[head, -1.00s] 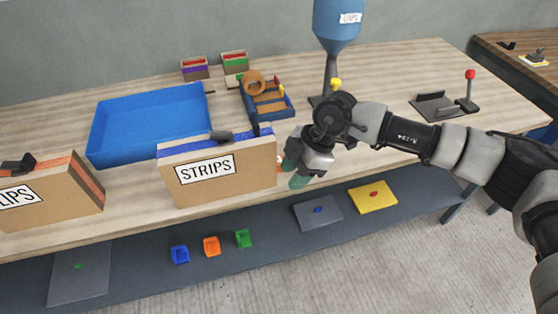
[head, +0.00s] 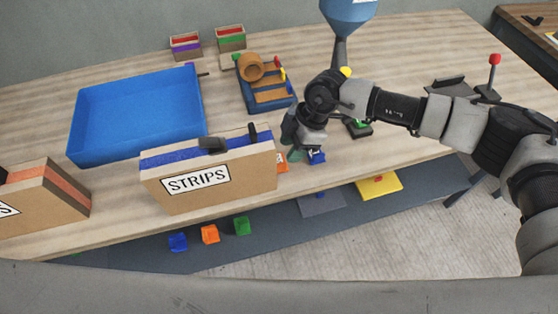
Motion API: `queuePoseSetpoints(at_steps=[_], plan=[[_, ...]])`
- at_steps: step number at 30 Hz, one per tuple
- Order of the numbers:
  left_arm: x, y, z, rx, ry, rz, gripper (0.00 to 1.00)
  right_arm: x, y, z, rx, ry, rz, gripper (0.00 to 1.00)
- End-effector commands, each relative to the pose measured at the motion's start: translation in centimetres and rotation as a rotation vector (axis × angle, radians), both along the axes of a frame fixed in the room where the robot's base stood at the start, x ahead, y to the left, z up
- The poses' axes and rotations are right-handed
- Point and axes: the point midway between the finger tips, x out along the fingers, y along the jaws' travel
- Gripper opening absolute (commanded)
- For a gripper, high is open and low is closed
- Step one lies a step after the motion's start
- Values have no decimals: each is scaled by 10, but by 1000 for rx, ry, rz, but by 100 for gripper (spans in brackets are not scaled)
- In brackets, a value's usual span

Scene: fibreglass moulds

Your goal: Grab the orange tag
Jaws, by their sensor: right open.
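A small orange piece (head: 282,161), likely the orange tag, shows on the table just right of the STRIPS box (head: 225,183), which hides part of it. My right gripper (head: 292,144) is open, close above and to the right of this piece, its fingers partly hidden by its own wrist. I cannot tell whether it touches the piece. Another orange piece (head: 210,234) sits on the lower shelf between a blue one (head: 178,242) and a green one (head: 242,226). My left gripper is not in view.
A blue piece (head: 317,157) lies right beside my right gripper, and a green one (head: 360,126) lies behind the wrist. A blue tray (head: 205,112), a blue-based wooden fixture (head: 266,92) and a blue hopper (head: 347,14) stand farther back. The table's front right is clear.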

Motion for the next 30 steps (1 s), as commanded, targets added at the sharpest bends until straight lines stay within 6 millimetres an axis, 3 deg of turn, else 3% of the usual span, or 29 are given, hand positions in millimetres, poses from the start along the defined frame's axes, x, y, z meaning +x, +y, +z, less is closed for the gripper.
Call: queuePoseSetpoints(at_steps=[5,13,22,30], plan=[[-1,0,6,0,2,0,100,-3,4,-12,-1,1,0,42],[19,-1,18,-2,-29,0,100,-9,15,-48,0,0,0,42],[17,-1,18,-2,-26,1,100,-9,16,-54,-1,-2,1,42],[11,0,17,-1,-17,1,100,-9,16,-54,0,-1,0,2]])
